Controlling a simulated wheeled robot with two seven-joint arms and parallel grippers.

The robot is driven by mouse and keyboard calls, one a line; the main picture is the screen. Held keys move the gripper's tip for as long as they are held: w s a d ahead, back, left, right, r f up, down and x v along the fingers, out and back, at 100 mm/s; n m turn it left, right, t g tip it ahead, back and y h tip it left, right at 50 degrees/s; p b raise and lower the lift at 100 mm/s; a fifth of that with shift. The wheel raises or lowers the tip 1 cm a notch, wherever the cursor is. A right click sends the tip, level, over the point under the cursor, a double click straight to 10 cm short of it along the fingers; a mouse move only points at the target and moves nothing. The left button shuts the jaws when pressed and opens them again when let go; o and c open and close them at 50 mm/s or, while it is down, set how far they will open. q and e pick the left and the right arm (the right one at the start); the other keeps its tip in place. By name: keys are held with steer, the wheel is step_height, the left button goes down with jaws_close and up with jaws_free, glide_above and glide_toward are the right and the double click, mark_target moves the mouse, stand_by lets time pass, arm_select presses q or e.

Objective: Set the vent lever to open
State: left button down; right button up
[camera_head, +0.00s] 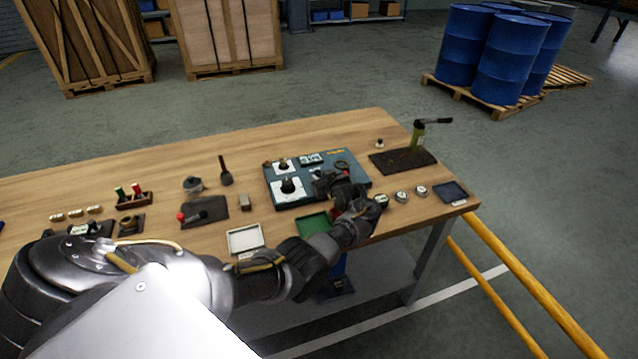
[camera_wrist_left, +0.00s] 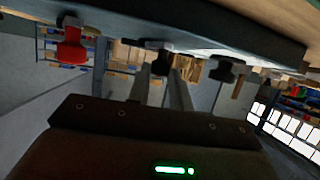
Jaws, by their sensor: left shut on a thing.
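A dark blue-green control panel (camera_head: 270,180) lies on the wooden table. Two white plates on it carry black knobs, a rear one (camera_head: 283,164) and a front one (camera_head: 288,185). My left gripper (camera_head: 328,183) is low over the panel's right half and hides what is under it. In the left wrist view the fingers (camera_wrist_left: 163,84) reach up to the panel edge and are shut on a black lever or knob (camera_wrist_left: 158,46). A red knob (camera_wrist_left: 70,46) is to its left and another black one (camera_wrist_left: 228,68) to its right. I cannot read which is the vent lever or its setting.
A green tray (camera_head: 313,228) and a white tray (camera_head: 245,239) lie near the front edge. A red-knobbed lever on a dark plate (camera_head: 205,210) is left of the panel. A green hand pump on a dark base (camera_head: 403,162) and two round gauges (camera_head: 411,192) are to the right.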

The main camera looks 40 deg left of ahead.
arm_select(q)
steer(key=shift+w+r, duration=0.1)
steer(key=shift+r, duration=0.1)
steer(key=c, duration=1.3)
jaws_free()
steer(key=shift+f, duration=0.1)
steer(key=shift+o, duration=0.2)
steer(key=shift+s+d, duration=0.2)
steer(key=shift+d, duration=0.25)
steer(key=v, duration=0.9)
steer(key=shift+s+d+r, duration=0.25)
